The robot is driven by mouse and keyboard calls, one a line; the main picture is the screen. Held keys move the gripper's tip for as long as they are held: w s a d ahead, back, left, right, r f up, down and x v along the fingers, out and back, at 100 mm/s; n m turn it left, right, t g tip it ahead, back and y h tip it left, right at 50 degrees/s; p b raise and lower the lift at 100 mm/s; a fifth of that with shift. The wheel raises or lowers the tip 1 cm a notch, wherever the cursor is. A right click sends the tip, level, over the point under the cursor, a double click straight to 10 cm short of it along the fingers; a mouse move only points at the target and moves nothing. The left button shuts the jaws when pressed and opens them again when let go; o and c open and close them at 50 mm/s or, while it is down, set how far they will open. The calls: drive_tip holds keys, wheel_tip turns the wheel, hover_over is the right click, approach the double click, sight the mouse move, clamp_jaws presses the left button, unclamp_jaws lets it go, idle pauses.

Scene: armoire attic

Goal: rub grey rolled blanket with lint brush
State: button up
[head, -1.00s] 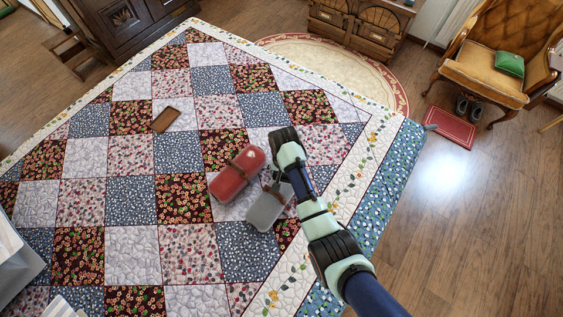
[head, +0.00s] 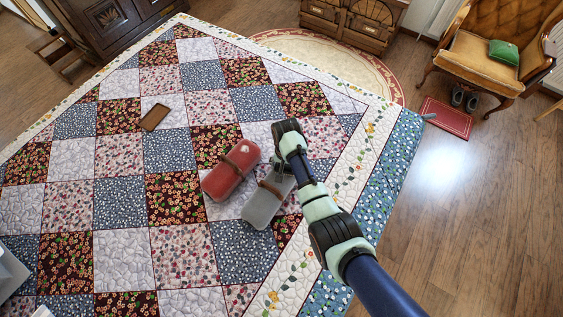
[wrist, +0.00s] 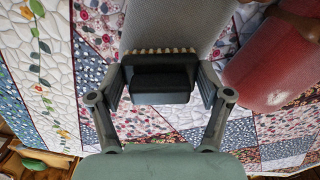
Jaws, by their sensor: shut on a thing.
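The grey rolled blanket (head: 264,208) lies on the patchwork quilt, with a brown strap around it. In the wrist view the grey blanket (wrist: 180,22) fills the top middle. My gripper (wrist: 163,88) is shut on the lint brush (wrist: 160,82), a dark block with a row of tan bristles along its far edge. The bristles overlap the near part of the grey blanket in this view; I cannot tell whether they touch it. In the head view my wrist hides the brush and the blanket's upper end.
A red rolled blanket (head: 226,178) lies close beside the grey one, to its left, and also shows in the wrist view (wrist: 270,75). A brown flat object (head: 155,117) lies further left on the quilt (head: 125,205). The quilt left of the blankets is mostly clear.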

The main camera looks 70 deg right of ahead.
drive_tip(key=shift+w+a+r+p, duration=0.15)
drive_tip(key=shift+a+r+p, duration=0.05)
drive_tip(key=shift+a+p, duration=0.85)
drive_tip(key=shift+w+a+p, duration=0.2)
drive_tip(key=shift+a+p, duration=0.7)
drive_tip(key=shift+p, duration=0.05)
wheel_tip(320, 180, up, 3)
drive_tip(key=shift+r+p, duration=0.2)
drive_tip(key=shift+p, duration=0.8)
drive_tip(key=shift+r, duration=2.25)
